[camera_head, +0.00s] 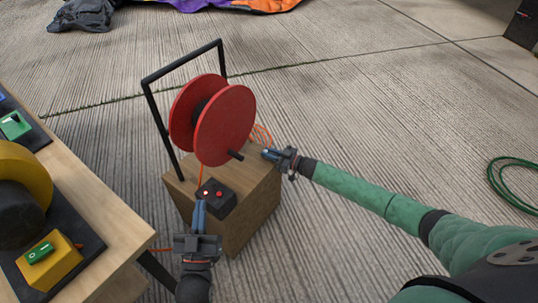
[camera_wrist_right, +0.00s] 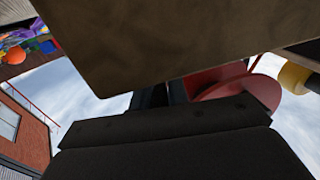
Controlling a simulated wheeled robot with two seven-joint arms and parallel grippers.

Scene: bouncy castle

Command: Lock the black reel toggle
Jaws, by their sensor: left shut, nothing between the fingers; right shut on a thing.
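A red reel (camera_head: 225,125) with a black crank stub stands on a wooden box (camera_head: 262,200) under a black frame. A small black switch box (camera_head: 222,199) with two red spots sits on the front of the wooden top. My left gripper (camera_head: 199,205) is shut and empty, its tips at the switch box's front left side, hiding part of it. I cannot tell whether they touch. My right gripper (camera_head: 268,154) is shut at the right edge of the wooden box, apparently on that edge. Its fingertips are hidden in the right wrist view, where the wood (camera_wrist_right: 190,35) looms close.
Orange cable lies behind the red reel. A green hose coil (camera_head: 512,185) lies at right. Concrete around the wooden box is mostly clear.

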